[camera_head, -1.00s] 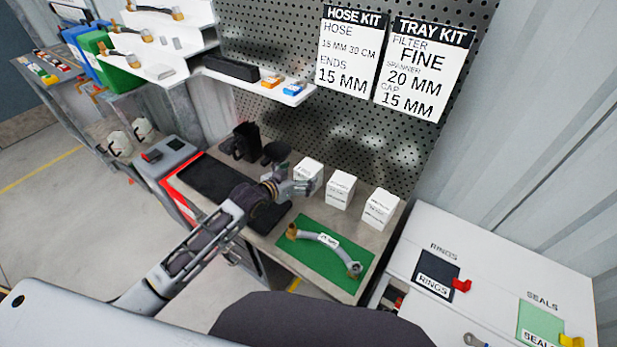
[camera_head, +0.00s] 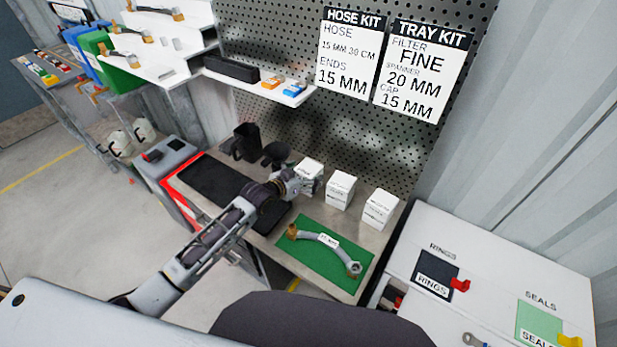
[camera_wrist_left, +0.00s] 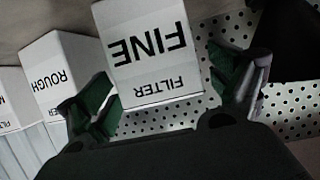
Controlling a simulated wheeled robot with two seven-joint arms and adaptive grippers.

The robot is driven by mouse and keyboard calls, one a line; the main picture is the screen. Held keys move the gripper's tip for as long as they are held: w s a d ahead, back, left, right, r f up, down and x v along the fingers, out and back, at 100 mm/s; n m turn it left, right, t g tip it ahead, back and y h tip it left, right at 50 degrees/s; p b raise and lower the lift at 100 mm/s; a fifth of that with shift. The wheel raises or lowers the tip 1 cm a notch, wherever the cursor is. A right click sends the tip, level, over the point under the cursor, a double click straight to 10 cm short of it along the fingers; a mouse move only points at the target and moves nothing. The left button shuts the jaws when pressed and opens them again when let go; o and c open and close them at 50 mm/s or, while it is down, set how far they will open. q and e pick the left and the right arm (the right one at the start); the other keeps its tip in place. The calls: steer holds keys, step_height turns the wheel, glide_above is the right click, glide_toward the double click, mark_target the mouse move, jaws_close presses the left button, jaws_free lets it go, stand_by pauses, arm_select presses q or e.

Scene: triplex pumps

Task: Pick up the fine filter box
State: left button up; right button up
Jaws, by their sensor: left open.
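The fine filter box (camera_wrist_left: 150,55) is white and shows the words FINE and FILTER upside down in the left wrist view. It sits between the two green-padded fingers of my left gripper (camera_wrist_left: 165,105), which are open with a finger on either side. In the head view the box (camera_head: 308,166) is the leftmost of the white boxes, partly hidden behind my left gripper (camera_head: 307,187). I cannot tell whether a finger touches it. My right gripper does not show.
A white box (camera_head: 340,190) stands just right of the fine one; the left wrist view shows a box marked ROUGH (camera_wrist_left: 62,75). Another white box (camera_head: 379,209) stands further right. A hose (camera_head: 325,245) lies on a green mat (camera_head: 300,262). Dark holders (camera_head: 245,142) stand behind left.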

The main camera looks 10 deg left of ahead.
arm_select(q)
steer(key=shift+x, duration=1.25)
steer(key=shift+r, duration=0.1)
steer(key=c, duration=1.3)
steer(key=shift+r, duration=5)
